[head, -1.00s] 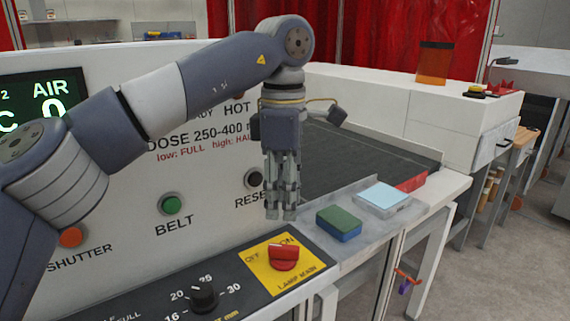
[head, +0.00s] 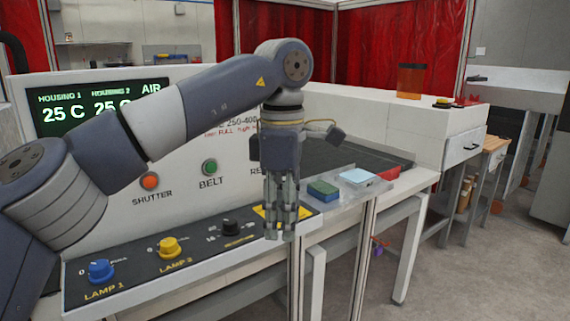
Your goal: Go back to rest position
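My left gripper (head: 280,236) hangs pointing down in front of the right end of the control panel (head: 196,252). Its fingers look close together with nothing visible between them. It covers the red lamp main switch and most of its yellow plate (head: 304,212). My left arm reaches in from the left across the machine's white front. My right gripper is not in view.
A green-and-blue sponge (head: 323,191) and a light blue block (head: 357,177) lie on the ledge beside the dark belt (head: 350,156). Lamp 1's blue knob (head: 101,271) and lamp 2's yellow knob (head: 168,247) are on the panel. Floor is free at right.

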